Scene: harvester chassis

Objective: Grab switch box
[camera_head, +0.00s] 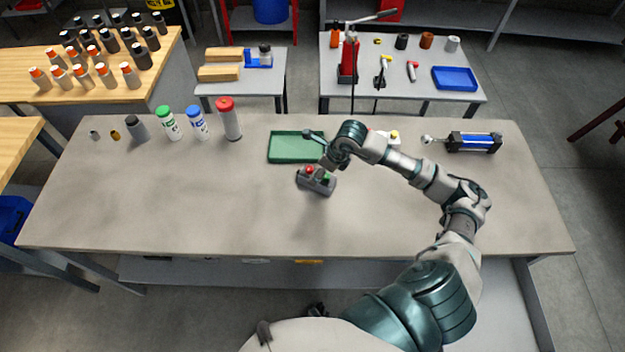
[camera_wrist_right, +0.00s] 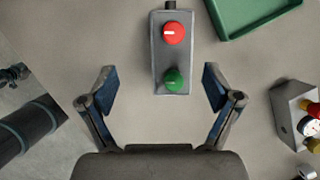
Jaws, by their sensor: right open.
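The switch box (camera_head: 317,181) is a small grey box with a red knob and a green button, lying on the grey table. It also shows in the right wrist view (camera_wrist_right: 171,55), upper middle, with the red knob farther from the gripper and the green button nearer. My right gripper (camera_wrist_right: 158,90) is open and empty there, one finger on each side of the box's near end, with clear gaps to both. I cannot tell its height above the table. In the head view the right hand is just above the box. My left gripper is not seen.
A green tray (camera_head: 296,147) lies just behind the box. A blue and black cylinder (camera_head: 473,143) lies at the table's right. Several bottles and small parts, including a red-capped bottle (camera_head: 229,119), stand at the back left. The front left of the table (camera_head: 170,205) is clear.

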